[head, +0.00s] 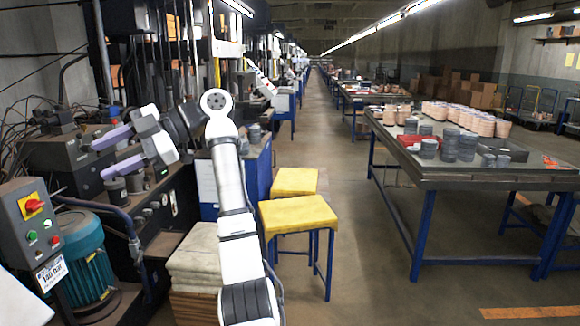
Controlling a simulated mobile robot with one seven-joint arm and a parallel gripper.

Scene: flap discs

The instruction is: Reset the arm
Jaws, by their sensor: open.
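My gripper (117,152) is at the left of the head view, at the end of my white and black arm. Its two purple-grey fingers point left and stand apart, with nothing between them. My arm rises from the bottom of the picture, bends at a high elbow and reaches left. The gripper is in front of the dark press machinery (75,150).
A control box (38,222) and a teal motor (85,255) stand at lower left. Two yellow-topped stools (298,214) are right of my arm. A table (460,180) with stacked discs (460,144) stands at right. The aisle floor (345,190) between is clear.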

